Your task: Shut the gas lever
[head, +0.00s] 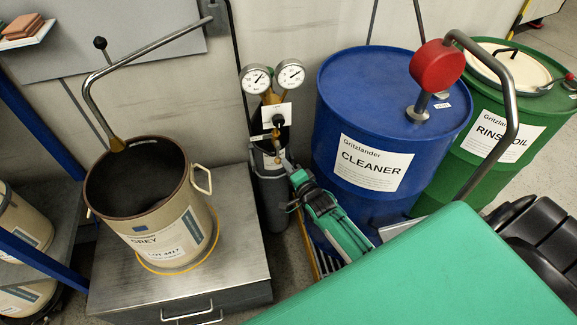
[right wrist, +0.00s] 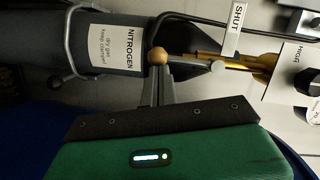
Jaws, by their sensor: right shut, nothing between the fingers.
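A dark gas cylinder (head: 271,205) stands in the middle of the head view, with brass fittings and two round gauges on top. In the right wrist view its label (right wrist: 116,47) reads NITROGEN. The gas lever is a thin bar from the brass valve (right wrist: 262,66), ending in a tan ball (right wrist: 158,56); it points down along the cylinder. A white SHUT tag (right wrist: 235,28) sits to one side of the lever. My right gripper (right wrist: 158,76) is shut and empty, its fingertips at the ball; I cannot tell if they touch. My left gripper is out of view.
A blue CLEANER drum (head: 387,110) with a red-topped pump stands close right of the cylinder, a green drum (head: 512,100) beyond. At left, an open beige bucket (head: 165,235) rests on a metal cabinet (head: 245,245), under a bent metal pipe (head: 92,95). The wall is close behind.

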